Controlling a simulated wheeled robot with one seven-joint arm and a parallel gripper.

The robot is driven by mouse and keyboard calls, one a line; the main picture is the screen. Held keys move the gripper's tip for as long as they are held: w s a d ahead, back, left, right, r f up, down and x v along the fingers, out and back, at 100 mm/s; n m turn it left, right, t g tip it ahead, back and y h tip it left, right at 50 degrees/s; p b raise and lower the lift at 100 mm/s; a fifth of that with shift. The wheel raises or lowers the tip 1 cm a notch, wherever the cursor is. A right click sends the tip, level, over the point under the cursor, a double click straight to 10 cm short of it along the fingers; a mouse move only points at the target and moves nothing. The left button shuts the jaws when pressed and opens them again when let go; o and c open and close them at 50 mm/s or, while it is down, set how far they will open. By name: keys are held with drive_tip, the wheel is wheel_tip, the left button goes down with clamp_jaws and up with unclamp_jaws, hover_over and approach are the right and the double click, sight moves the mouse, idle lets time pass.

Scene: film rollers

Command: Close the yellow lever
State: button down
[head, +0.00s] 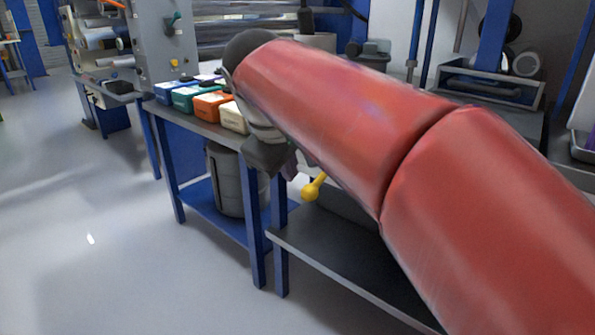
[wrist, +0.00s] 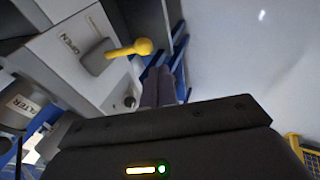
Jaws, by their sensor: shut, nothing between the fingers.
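The yellow lever (wrist: 128,49) shows in the wrist view, sticking out sideways from a grey mount on a pale panel beside the word OPEN. In the head view the gripper is mostly hidden behind my arm.
A blue-legged bench carries several small bins, among them an orange one (head: 212,105) and a teal one (head: 186,96). A grey bucket (head: 228,180) stands on its lower shelf. A dark shelf (head: 335,245) lies below the lever. The floor at left is clear.

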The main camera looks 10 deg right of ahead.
drive_tip(key=shift+a+v, duration=0.15)
drive_tip(key=shift+v, duration=0.75)
drive_tip(key=shift+a+v, duration=0.15)
drive_tip(key=shift+v, duration=0.7)
drive_tip(key=shift+s+f, duration=0.15)
drive_tip(key=shift+s, duration=0.05)
drive_tip(key=s+d+f+m+y+p, duration=0.1)
drive_tip(key=s+d+f+m+p, duration=0.2)
drive_tip(key=s+f, duration=0.3)
drive_tip(key=s+d+f+m+y+p, duration=0.1)
drive_tip(key=s+d+f+m+p, duration=0.2)
drive_tip(key=s+f, duration=0.3)
drive_tip(key=s+m+p, duration=0.1)
drive_tip(key=s, duration=0.2)
drive_tip(key=shift+d+f+m+t+y, duration=0.15)
drive_tip(key=shift+f+m+t+y, duration=0.15)
drive_tip(key=shift+m+y, duration=0.1)
drive_tip(key=shift+s+r, duration=0.1)
